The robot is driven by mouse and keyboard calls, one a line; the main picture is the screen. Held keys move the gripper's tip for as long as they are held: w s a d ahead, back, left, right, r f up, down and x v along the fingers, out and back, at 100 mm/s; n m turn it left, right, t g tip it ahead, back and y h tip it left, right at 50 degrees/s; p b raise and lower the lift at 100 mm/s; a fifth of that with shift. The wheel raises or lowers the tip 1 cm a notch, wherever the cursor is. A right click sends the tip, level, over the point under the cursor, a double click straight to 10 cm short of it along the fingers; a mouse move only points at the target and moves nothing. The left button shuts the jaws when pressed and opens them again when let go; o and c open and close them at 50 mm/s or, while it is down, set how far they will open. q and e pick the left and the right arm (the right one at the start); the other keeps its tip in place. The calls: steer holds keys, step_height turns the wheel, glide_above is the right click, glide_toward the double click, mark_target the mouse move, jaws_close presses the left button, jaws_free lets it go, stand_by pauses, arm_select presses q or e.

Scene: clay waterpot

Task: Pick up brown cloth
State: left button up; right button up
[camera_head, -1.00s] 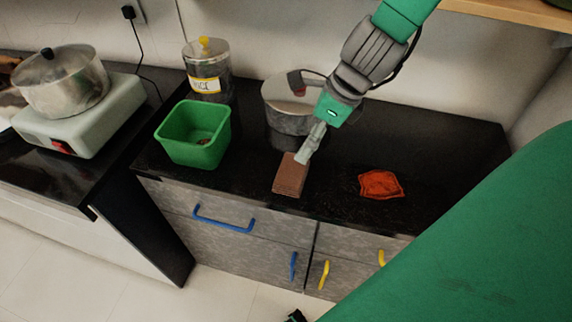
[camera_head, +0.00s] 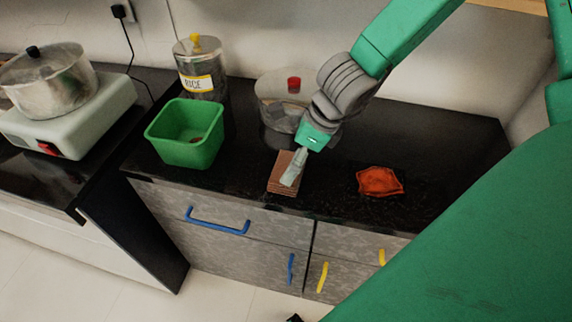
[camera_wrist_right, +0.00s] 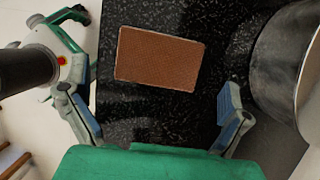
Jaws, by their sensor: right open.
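The brown cloth (camera_head: 283,185) is a flat brown rectangle on the black countertop, near the counter's front edge. In the right wrist view the brown cloth (camera_wrist_right: 159,57) lies flat ahead of the fingers, fully visible, with a woven-looking surface. My right gripper (camera_head: 293,168) is above the cloth and covers part of it in the head view. In the wrist view my right gripper (camera_wrist_right: 158,112) is open, with its fingers wide apart and nothing between them. My left gripper cannot be made out in the head view.
A green bin (camera_head: 187,135) stands left of the cloth, with a rice canister (camera_head: 198,75) behind it. A metal pot (camera_head: 277,108) stands close behind the cloth, and also shows at right in the wrist view (camera_wrist_right: 285,60). A crumpled orange-red cloth (camera_head: 380,181) lies to the right.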

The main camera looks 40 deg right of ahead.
steer(key=x, duration=0.1)
steer(key=b+x, duration=0.1)
steer(key=x, duration=0.2)
steer(key=shift+s+d+f+b, duration=0.15)
steer(key=shift+d+f+b, duration=0.15)
steer(key=shift+b, duration=0.05)
steer(key=shift+w+a+f, duration=0.15)
steer(key=shift+w+f, duration=0.1)
steer(key=shift+f, duration=0.25)
steer(key=shift+a+r, duration=0.1)
steer(key=c, duration=0.7)
